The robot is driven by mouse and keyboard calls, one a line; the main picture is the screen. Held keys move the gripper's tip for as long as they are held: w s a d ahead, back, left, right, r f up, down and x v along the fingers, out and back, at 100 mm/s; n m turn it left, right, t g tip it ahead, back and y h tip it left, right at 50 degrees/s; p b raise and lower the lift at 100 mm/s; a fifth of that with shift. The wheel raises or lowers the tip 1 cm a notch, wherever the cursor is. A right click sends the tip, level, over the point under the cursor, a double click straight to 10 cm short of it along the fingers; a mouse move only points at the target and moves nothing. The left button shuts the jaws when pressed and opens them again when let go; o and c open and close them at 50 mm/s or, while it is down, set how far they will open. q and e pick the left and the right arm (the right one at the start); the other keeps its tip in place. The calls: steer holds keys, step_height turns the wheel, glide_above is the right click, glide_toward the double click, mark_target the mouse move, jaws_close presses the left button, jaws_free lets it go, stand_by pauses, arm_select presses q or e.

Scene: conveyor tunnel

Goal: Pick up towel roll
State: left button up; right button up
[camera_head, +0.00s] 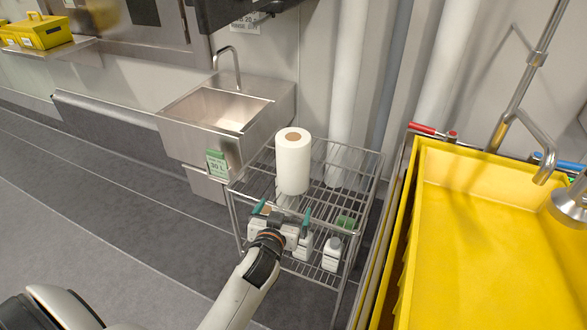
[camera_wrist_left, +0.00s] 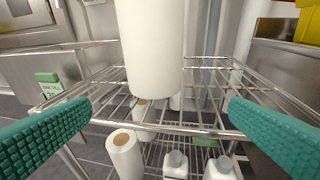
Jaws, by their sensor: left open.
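A white towel roll (camera_head: 293,163) stands upright on the top shelf of a wire rack (camera_head: 350,160). In the left wrist view the towel roll (camera_wrist_left: 152,45) fills the upper middle, its top cut off by the frame. My left gripper (camera_head: 283,215) is open, in front of the roll and near the rack's front edge. Its green fingers stand wide apart to either side of the roll, with nothing between them. Another white roll (camera_wrist_left: 125,155) shows on the lower shelf in the wrist view. My right gripper is not in view.
White bottles (camera_head: 331,253) stand on the rack's lower shelf. A large yellow basin (camera_head: 480,240) is close on the right. Grey floor is clear at left.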

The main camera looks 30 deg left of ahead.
arm_select(q)
steer(key=t, duration=0.2)
glide_toward(291, 169)
steer(key=w+f, duration=0.1)
steer(key=w, duration=0.2)
steer(key=shift+n+y, duration=0.3)
steer(key=shift+y, duration=0.2)
steer(key=x, duration=0.5)
steer(key=shift+w+a+r, duration=0.1)
steer(key=shift+a+r, duration=0.1)
steer(key=shift+w+a, duration=0.15)
steer(key=shift+w, duration=0.4)
steer(key=shift+w+a+r, duration=0.1)
steer(key=shift+w+a, duration=0.05)
steer(key=shift+w, duration=0.2)
steer(key=x, duration=0.4)
steer(key=shift+w+a, duration=0.15)
steer(key=shift+w, duration=0.05)
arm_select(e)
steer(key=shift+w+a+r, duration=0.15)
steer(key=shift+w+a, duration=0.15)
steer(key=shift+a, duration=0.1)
arm_select(q)
steer(key=shift+r, duration=0.1)
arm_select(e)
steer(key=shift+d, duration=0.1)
